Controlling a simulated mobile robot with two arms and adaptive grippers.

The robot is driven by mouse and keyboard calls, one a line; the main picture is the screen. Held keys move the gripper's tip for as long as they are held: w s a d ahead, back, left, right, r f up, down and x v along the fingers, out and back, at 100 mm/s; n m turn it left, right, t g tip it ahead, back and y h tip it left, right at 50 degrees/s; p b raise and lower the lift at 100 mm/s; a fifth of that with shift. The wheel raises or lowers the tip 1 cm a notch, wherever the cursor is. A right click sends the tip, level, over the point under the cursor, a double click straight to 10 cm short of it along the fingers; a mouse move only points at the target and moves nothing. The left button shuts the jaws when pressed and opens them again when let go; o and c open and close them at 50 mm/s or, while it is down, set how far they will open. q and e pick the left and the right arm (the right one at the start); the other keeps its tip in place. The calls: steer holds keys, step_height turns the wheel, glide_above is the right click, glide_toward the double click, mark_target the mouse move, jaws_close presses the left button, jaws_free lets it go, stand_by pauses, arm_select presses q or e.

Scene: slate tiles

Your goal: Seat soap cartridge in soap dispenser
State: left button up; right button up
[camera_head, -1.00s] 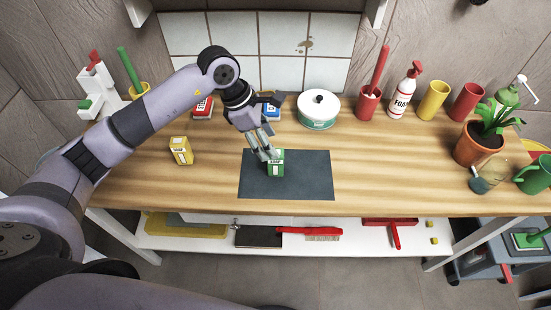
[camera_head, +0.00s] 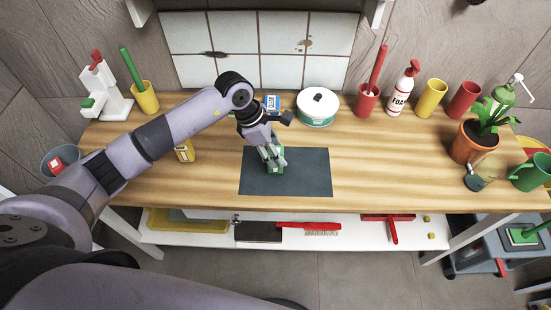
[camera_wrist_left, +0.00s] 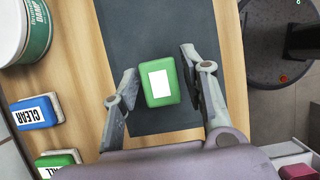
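A green carton (camera_head: 277,166), labelled SOAP when seen earlier, stands on the dark mat (camera_head: 310,175). In the left wrist view the green carton (camera_wrist_left: 161,82) shows a white patch on top. My left gripper (camera_head: 272,160) is over it; in the left wrist view its fingers (camera_wrist_left: 156,85) are spread on either side, with gaps to the carton. A white stand (camera_head: 103,90) with a red part on top and a green part low down is at the back left; I cannot tell for sure that it is the soap dispenser. My right gripper is not in view.
A blue carton (camera_head: 271,101) and a round white canister (camera_head: 318,108) stand behind the mat. Cups, a foam bottle (camera_head: 402,92) and a plant (camera_head: 476,143) line the right. The table right of the mat is clear.

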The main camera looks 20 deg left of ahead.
arm_select(q)
jaws_close()
steer(key=shift+r, duration=0.1)
stand_by(0.4)
